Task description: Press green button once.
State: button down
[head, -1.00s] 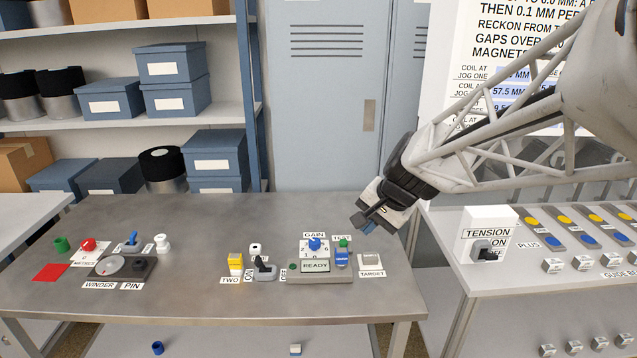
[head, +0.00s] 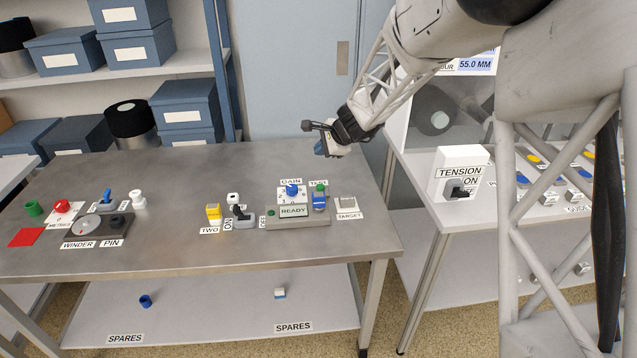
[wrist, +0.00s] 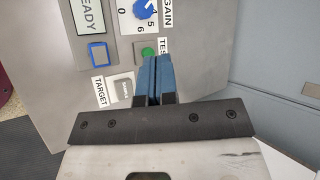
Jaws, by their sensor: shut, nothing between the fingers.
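The green button (head: 320,187) is a small round cap beside the TEST label, at the back right of the READY panel (head: 300,222) on the metal bench. In the wrist view the green button (wrist: 148,53) shows just beyond my fingertips and partly behind them. My gripper (head: 321,148) is above and behind the panel in the head view, with its blue fingers pointing down. In the wrist view my gripper (wrist: 151,60) has its two fingers together with nothing between them. A gap shows between the fingertips and the button in the head view.
Close to the button are a blue knob (head: 291,190) marked GAIN, a blue button (head: 320,204) and a TARGET block (head: 346,204). A black lever (head: 240,213) and a yellow block (head: 213,212) stand left of the panel.

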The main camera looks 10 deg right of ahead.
aim_at(320, 187)
jog(key=w+f+m, duration=0.3)
jog(key=w+f, duration=0.4)
jog(key=w, duration=0.1)
jog(key=shift+w+d+f+m+t, duration=0.2)
jog(key=shift+d+m+t, duration=0.1)
jog(key=shift+m+t, duration=0.1)
jog(key=shift+f, duration=0.1)
jog(key=shift+f, duration=4.25)
jog(key=shift+f, duration=0.95)
jog(key=shift+r, duration=0.9)
jog(key=shift+r, duration=0.15)
